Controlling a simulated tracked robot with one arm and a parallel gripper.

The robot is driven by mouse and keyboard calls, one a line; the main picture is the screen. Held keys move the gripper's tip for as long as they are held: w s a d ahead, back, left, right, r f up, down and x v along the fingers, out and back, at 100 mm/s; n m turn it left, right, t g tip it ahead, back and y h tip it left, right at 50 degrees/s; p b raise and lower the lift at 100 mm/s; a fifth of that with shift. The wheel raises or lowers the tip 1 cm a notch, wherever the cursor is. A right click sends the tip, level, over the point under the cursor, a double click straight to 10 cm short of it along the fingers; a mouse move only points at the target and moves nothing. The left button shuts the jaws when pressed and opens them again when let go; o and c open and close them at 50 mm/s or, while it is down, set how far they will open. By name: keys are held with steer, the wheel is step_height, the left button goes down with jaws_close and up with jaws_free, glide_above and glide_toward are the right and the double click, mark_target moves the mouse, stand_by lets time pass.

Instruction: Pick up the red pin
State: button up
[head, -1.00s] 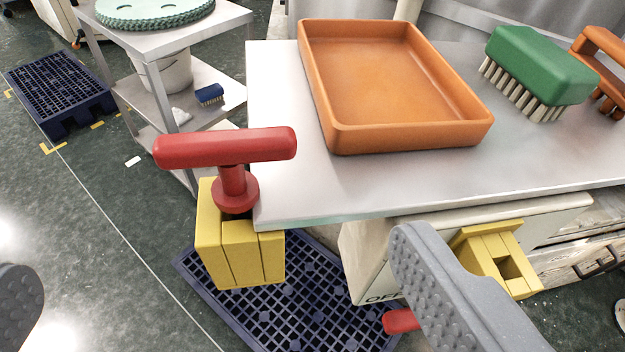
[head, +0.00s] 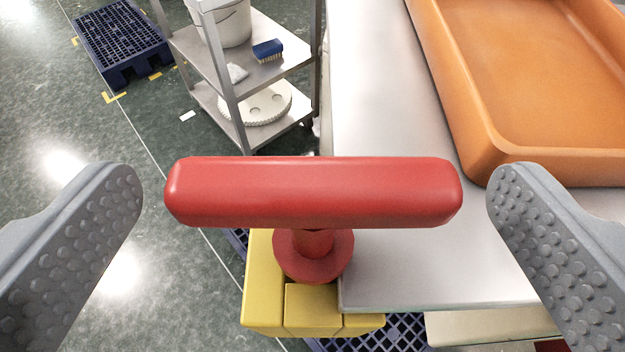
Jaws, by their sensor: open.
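The red pin (head: 314,192) has a wide T-shaped crossbar and a short stem with a round collar. It stands upright in a yellow block (head: 263,285) beside the corner of the steel table. My gripper (head: 314,190) is open, with one grey studded finger to the left of the crossbar and the other to its right. Gaps show between each finger and the crossbar ends, and neither finger appears to touch it. The lower stem is hidden inside the block.
The steel table (head: 385,160) lies right of the pin and carries an orange tray (head: 470,120) close to the right finger. A steel cart (head: 240,75) with a blue brush (head: 268,50) stands behind. A dark blue pallet (head: 120,35) lies far left on open floor.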

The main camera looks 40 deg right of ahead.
steer(key=shift+x, duration=1.2)
steer(key=c, duration=1.1)
steer(key=shift+c, duration=0.2)
